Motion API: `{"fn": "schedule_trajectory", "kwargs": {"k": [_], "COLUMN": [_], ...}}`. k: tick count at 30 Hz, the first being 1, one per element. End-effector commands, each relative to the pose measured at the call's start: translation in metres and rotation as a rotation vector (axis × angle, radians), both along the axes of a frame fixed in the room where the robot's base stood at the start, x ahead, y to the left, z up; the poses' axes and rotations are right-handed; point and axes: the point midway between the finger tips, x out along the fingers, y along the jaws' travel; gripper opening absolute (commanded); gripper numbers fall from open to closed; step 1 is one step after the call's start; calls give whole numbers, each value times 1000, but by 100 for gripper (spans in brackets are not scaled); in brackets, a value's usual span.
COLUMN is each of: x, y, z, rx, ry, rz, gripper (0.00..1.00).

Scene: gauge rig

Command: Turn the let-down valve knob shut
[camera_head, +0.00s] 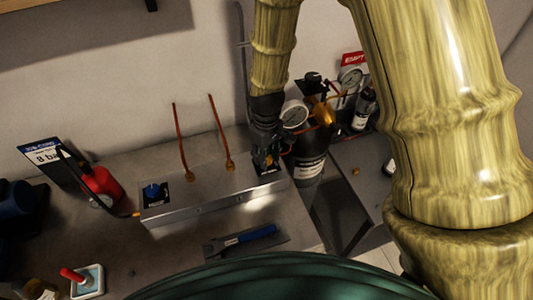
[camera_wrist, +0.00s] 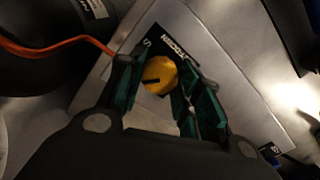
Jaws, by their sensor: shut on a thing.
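A round yellow knob (camera_wrist: 160,75) with a dark slot mark sits on a black label plate (camera_wrist: 178,45) in the wrist view. The plate's white lettering is partly covered and not fully readable. My gripper (camera_wrist: 157,80) is shut on the yellow knob, one green-padded finger on each side. In the head view my gripper (camera_head: 266,160) reaches down to the right end of the steel panel box (camera_head: 215,200), and mostly hides the knob there. A blue knob (camera_head: 152,190) sits on the box's left end. I cannot read which one is labelled let-down.
Two copper tubes (camera_head: 222,135) rise from the panel between the knobs. A red bottle (camera_head: 101,183) and a job card (camera_head: 42,155) stand left. A dark cylinder with gauges (camera_head: 294,115) stands close right of my gripper. A blue-handled tool (camera_head: 245,238) lies in front.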

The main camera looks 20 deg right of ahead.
Motion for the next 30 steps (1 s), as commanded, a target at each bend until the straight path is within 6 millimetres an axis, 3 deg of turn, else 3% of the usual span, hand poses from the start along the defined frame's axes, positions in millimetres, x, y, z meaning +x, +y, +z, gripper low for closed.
{"fn": "schedule_trajectory", "kwargs": {"k": [18,30], "x": [1,1], "y": [0,-1], "z": [1,1], "rx": [-1,0], "ry": [-1,-2], "rz": [-578,-842], "gripper": [10,10]}}
